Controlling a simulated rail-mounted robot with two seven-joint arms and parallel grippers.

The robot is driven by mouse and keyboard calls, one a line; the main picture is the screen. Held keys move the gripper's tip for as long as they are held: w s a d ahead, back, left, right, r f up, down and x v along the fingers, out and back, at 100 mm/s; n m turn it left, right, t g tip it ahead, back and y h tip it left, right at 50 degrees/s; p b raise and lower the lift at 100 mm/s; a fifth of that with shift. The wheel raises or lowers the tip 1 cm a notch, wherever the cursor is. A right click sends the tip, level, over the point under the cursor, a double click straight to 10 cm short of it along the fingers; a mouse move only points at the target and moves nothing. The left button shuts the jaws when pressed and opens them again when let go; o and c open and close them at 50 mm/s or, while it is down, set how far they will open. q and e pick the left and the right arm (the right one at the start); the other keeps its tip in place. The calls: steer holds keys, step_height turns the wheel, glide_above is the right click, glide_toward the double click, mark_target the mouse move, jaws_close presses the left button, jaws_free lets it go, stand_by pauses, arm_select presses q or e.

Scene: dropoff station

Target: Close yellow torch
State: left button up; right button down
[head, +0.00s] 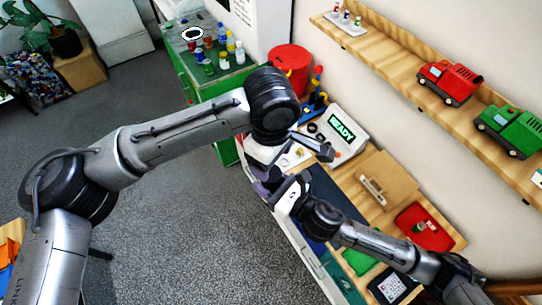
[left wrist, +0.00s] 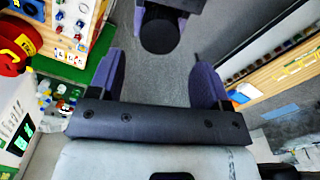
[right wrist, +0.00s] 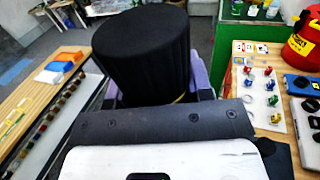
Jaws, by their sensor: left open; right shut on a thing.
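My right gripper (right wrist: 165,95) is shut on a black ridged cylinder (right wrist: 145,50), which looks like part of the torch. A thin yellow edge shows low on it by the finger; the rest of the torch is hidden. In the left wrist view the black round end (left wrist: 160,30) shows beyond my left gripper (left wrist: 158,80), whose two purple fingers are apart with nothing between them. In the head view both grippers are close together over the front edge of the bench, and the torch cannot be made out there.
A READY display box (head: 341,128), a red canister (head: 290,66) and a red tray (head: 424,227) are on the bench. A green table (head: 187,62) with several bottles stands behind. A wall shelf (head: 400,60) holds toy trucks.

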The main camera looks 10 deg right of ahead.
mark_target(271, 173)
arm_select(q)
steer(key=shift+f, duration=4)
steer(key=c, duration=0.9)
steer(key=shift+m, duration=1.7)
steer(key=o, duration=1)
steer(key=shift+r, duration=0.1)
